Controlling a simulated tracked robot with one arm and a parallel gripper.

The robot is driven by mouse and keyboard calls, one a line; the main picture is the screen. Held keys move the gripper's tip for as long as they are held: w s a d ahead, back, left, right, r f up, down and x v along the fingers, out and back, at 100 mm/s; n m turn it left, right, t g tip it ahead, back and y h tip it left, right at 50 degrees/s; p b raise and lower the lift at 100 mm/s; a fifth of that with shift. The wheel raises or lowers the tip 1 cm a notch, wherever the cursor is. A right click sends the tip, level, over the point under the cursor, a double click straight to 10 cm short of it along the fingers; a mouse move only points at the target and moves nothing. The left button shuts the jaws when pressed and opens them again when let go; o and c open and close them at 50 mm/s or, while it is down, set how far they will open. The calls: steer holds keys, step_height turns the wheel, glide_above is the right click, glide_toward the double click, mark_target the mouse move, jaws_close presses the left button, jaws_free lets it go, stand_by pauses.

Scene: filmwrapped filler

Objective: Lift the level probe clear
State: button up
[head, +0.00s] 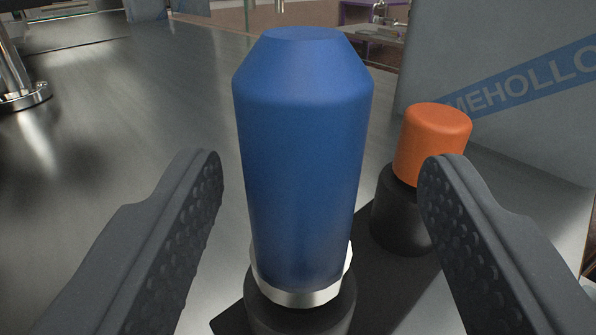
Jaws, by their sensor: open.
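A large blue cylinder with a tapered top, which looks like the level probe (303,150), stands upright in the middle of the head view. A pale metallic collar (300,298) rings its lower end, above a dark round holder (300,318). My gripper (322,170) is open, with one dark, dimpled finger to the left of the blue cylinder and one to the right. Gaps show between both fingers and the cylinder in the picture. The bottom of the holder is cut off by the frame's lower edge.
An orange-capped black post (433,145) stands just behind the right finger, which partly covers it. A chrome stand (18,85) is at the far left. The metal surface (120,130) on the left is mostly clear.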

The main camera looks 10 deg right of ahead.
steer(key=shift+w+f+b, duration=0.1)
steer(key=shift+w+b, duration=0.2)
steer(key=shift+w, duration=2.05)
steer(key=c, duration=1.2)
steer(key=shift+o, duration=0.2)
step_height(320, 180, up, 10)
steer(key=p, duration=0.2)
steer(key=shift+p, duration=0.4)
steer(key=shift+f, duration=0.5)
